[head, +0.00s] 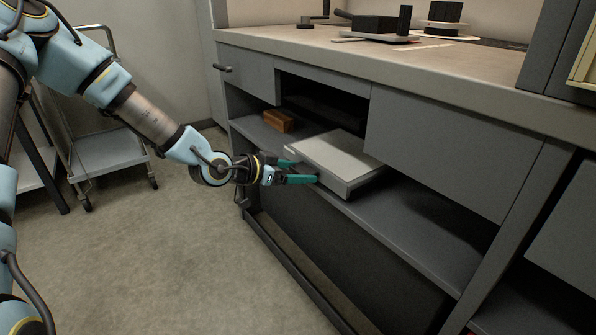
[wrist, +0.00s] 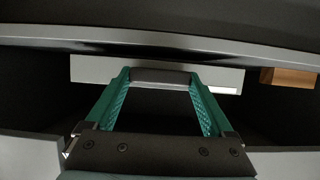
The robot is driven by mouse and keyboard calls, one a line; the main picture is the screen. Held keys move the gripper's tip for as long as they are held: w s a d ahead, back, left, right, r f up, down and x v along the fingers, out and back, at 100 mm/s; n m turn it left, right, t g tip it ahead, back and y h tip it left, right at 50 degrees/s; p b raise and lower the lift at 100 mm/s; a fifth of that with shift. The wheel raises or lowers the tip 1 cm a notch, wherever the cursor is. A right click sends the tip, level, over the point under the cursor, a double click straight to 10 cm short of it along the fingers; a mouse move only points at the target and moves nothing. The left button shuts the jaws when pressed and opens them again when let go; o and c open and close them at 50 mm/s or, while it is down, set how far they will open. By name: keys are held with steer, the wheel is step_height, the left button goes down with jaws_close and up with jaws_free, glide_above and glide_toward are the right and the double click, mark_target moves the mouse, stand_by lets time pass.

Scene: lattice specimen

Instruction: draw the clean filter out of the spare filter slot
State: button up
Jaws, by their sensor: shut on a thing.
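A flat, light-grey slab, which I take to be the clean filter (head: 335,155), lies level in the open bay of the cabinet. Its front sticks out a little past the shelf edge. In the wrist view its pale front face (wrist: 218,78) carries a dark handle (wrist: 160,77). My gripper (head: 301,171) reaches in from the left, its teal fingers at the slab's front. In the wrist view, my gripper (wrist: 160,85) has one finger at each end of the handle and is shut on it. The slab's far end and the slot around it are partly hidden.
A brown block (head: 278,121) sits on the shelf (head: 415,230) left of the slab. Grey cabinet fronts (head: 450,135) flank the bay, under a countertop (head: 400,62) with dark equipment. A trolley (head: 108,150) stands at the left; the floor before the cabinet is clear.

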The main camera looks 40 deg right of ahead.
steer(key=shift+a, duration=0.55)
